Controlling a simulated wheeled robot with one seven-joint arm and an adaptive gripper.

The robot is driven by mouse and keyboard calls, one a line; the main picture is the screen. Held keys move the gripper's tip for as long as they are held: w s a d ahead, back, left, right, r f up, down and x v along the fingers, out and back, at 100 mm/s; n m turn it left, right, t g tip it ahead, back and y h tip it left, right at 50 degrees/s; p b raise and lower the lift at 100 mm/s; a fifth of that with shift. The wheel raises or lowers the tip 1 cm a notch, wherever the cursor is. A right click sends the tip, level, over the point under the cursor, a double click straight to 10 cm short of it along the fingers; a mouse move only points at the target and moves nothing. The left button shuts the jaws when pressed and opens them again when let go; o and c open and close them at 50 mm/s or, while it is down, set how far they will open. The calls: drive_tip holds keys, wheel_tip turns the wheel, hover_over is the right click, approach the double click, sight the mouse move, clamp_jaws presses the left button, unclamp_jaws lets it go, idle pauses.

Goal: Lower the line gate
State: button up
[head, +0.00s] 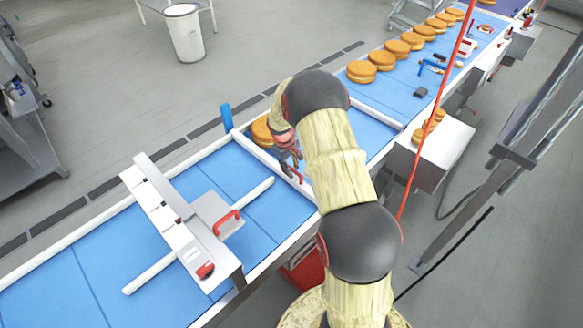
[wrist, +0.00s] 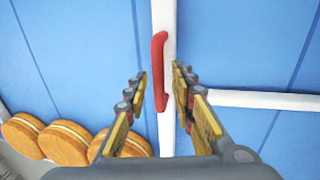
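A white bar, which looks like the line gate (head: 258,154), spans the blue belt from rail to rail; I cannot tell its exact height above the belt. It carries a red handle (head: 297,176), also seen in the wrist view (wrist: 158,65) on the white bar (wrist: 167,130). A blue upright piece (head: 227,117) stands at the bar's far end. My gripper (wrist: 160,85) is open, its fingers on either side of the bar and the red handle. I cannot tell whether they touch it. In the head view my gripper (head: 290,160) is partly hidden by my arm.
Filled rounds (head: 262,130) sit behind the bar, and more (head: 362,71) line the belt upstream. A white crosswise frame with a red-handled plate (head: 212,212) stands over the near belt (head: 85,265). A red cable (head: 428,125) hangs right of my arm. A steel box (head: 437,150) holds more rounds.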

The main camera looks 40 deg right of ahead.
drive_tip(key=shift+o, duration=0.3)
drive_tip(key=shift+r, duration=0.15)
drive_tip(key=shift+r, duration=0.25)
wheel_tip(320, 180, up, 11)
drive_tip(key=a, duration=0.2)
drive_tip(key=shift+s+a, duration=0.15)
drive_tip(key=s+a+r+t+y+b, duration=0.1)
drive_tip(key=s+a+r+b, duration=0.3)
drive_tip(key=s+a, duration=0.9)
drive_tip(key=s+a+r+m+t+y+b, duration=0.1)
drive_tip(key=s+a+r+t+b, duration=0.3)
drive_tip(key=s+a+b, duration=0.7)
drive_tip(key=s+a, duration=0.2)
drive_tip(key=s, duration=0.3)
drive_tip(key=shift+s+a+m, duration=0.2)
drive_tip(key=shift+m, duration=0.1)
